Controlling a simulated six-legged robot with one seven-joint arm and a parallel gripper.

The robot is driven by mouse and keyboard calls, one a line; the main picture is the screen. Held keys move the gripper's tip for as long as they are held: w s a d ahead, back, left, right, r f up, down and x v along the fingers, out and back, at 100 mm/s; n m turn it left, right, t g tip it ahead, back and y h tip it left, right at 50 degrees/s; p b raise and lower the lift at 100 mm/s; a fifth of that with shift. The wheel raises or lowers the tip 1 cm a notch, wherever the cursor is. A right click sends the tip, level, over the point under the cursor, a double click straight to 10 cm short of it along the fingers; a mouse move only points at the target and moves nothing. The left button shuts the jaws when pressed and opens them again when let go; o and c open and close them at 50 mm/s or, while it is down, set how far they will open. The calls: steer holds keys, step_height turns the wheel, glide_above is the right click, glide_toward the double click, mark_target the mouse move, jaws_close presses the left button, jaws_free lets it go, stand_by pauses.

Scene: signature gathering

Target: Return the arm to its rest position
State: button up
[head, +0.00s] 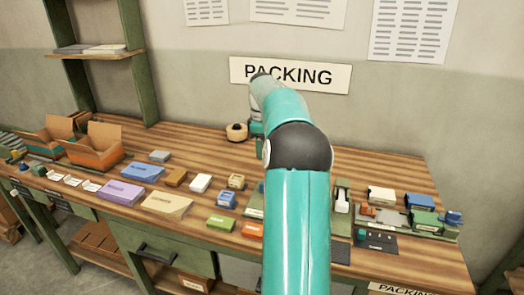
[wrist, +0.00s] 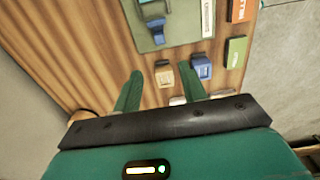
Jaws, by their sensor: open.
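My teal arm (head: 297,225) rises through the middle of the head view and bends at a dark joint, with its far part reaching over the bench toward the back wall. My gripper (wrist: 161,70) shows in the wrist view as two green fingers spread apart, with nothing held between them. A tan block (wrist: 164,76) and a blue block (wrist: 201,68) lie on the bench beyond the fingertips. The head view does not show the fingers clearly, and my arm hides part of the bench.
The wooden bench (head: 190,143) carries orange boxes (head: 93,146) at left, a purple pack (head: 121,190), a cream pack (head: 167,204), a green box (head: 221,224), and several devices at right. A PACKING sign (head: 325,77) hangs on the back wall. A shelf rack (head: 95,54) stands at back left.

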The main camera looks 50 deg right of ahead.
steer(key=shift+a, duration=0.1)
stand_by(0.3)
steer(key=a+r+m+t+h, duration=0.1)
steer(key=a+r, duration=0.3)
steer(key=a, duration=0.9)
steer(key=a+r+t+h, duration=0.1)
steer(key=a+r, duration=0.4)
steer(key=a, duration=0.9)
steer(key=s+a+f+m+t+y, duration=0.1)
steer(key=s+a+f, duration=0.2)
steer(key=s+a, duration=0.5)
steer(key=s+a+f+m+t+y, duration=0.1)
steer(key=s+a+f+m+t, duration=0.1)
steer(key=s+a, duration=0.7)
steer(key=a+f, duration=0.1)
steer(key=a, duration=0.2)
steer(key=shift+s+f+m+t, duration=0.3)
steer(key=shift+c, duration=0.6)
steer(key=shift+d, duration=0.2)
